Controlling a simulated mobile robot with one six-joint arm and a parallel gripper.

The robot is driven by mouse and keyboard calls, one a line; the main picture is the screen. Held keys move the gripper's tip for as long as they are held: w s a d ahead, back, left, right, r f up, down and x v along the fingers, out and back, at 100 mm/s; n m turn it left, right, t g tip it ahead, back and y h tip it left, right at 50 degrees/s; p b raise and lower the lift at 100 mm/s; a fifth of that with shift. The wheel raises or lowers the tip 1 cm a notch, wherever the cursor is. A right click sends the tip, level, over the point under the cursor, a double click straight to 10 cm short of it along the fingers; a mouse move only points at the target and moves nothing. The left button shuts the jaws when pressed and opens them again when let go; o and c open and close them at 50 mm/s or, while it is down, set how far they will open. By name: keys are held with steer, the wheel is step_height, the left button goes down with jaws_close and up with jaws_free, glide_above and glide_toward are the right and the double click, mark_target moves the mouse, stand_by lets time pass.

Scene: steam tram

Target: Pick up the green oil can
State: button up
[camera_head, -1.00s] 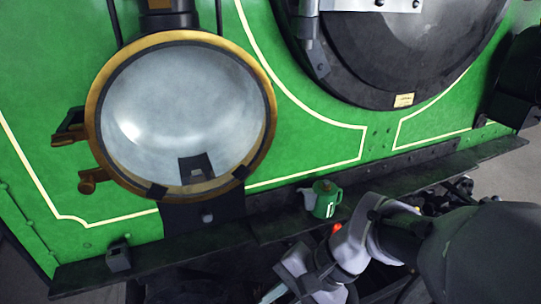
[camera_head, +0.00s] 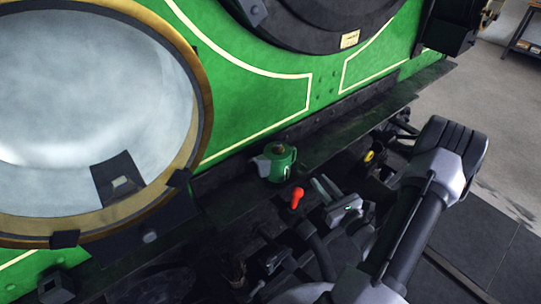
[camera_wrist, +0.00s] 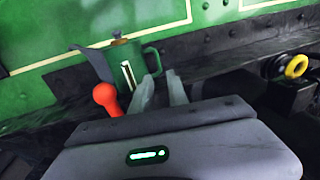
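The green oil can (camera_head: 277,163) stands upright on the dark ledge (camera_head: 320,150) at the foot of the green tram front. In the wrist view the oil can (camera_wrist: 127,68) shows its grey spout to the left and its handle to the right. My gripper (camera_head: 320,182) is in front of the ledge, to the right of the can and apart from it. In the wrist view my gripper (camera_wrist: 160,76) has its two fingers apart with nothing between them. They point toward the can's handle side and cover a little of its lower right.
A red-knobbed lever (camera_head: 297,197) stands in front of the can, left of my fingers; it also shows in the wrist view (camera_wrist: 106,97). A yellow ring (camera_head: 369,156) is to the right. The large round lamp (camera_head: 80,90) fills the left.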

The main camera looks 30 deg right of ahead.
mark_target(294, 159)
steer(key=w+b, duration=0.1)
steer(key=w, duration=0.4)
steer(key=w+d, duration=0.1)
steer(key=w, duration=0.4)
steer(key=w+b, duration=0.1)
steer(key=w, duration=0.4)
steer(key=shift+d+f+b, duration=0.1)
steer(key=shift+d+b, duration=0.05)
steer(key=shift+b, duration=0.2)
jaws_close()
stand_by(0.4)
